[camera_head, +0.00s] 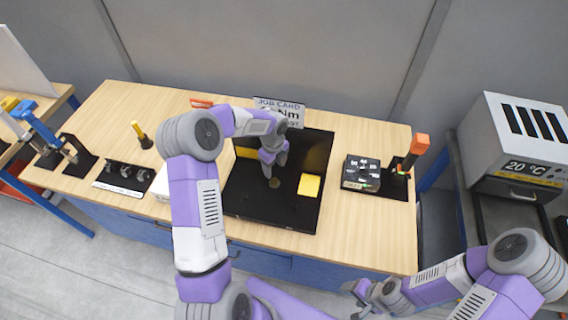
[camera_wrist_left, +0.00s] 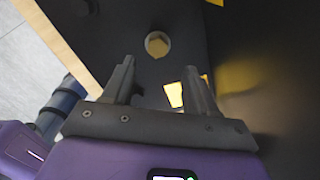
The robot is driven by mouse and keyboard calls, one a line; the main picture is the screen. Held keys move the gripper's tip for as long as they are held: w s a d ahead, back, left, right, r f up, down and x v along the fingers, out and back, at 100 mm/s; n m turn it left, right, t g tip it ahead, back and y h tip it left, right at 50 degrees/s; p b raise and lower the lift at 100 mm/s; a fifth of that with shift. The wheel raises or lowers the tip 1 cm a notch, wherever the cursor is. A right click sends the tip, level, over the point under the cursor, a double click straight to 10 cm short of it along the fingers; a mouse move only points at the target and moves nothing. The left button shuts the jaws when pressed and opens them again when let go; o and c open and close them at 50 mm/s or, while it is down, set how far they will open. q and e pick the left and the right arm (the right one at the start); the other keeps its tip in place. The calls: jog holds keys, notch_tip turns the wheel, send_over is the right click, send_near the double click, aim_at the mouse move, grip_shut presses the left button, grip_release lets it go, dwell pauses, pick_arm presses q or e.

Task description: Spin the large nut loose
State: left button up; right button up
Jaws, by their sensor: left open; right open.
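A round piece with a pale rim and a tan hexagon-like middle (camera_wrist_left: 157,44) lies on the dark board, beyond my left fingertips in the left wrist view. It looks like the large nut. My left gripper (camera_head: 273,172) is over the board, fingers pointing down. In the left wrist view its two fingers (camera_wrist_left: 157,80) are apart with nothing held between them. My right gripper (camera_head: 364,297) is low at the front right, away from the table, and open.
The black board (camera_head: 245,195) carries a yellow block (camera_head: 309,185). A job card (camera_head: 279,110) stands behind it. A dark box (camera_head: 361,172) and an orange-topped tool (camera_head: 418,145) stand right. A black rack (camera_head: 125,178) and a yellow-handled tool (camera_head: 141,134) stand left.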

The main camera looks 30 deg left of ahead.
aim_at(274, 180)
pick_arm(q)
jog(key=shift+w+f, duration=0.1)
jog(key=shift+f, duration=0.35)
jog(key=f, duration=0.6)
jog(key=shift+s+f, duration=0.15)
jog(key=shift+s, duration=0.2)
jog(key=c, duration=1.1)
jog(key=shift+o, duration=0.2)
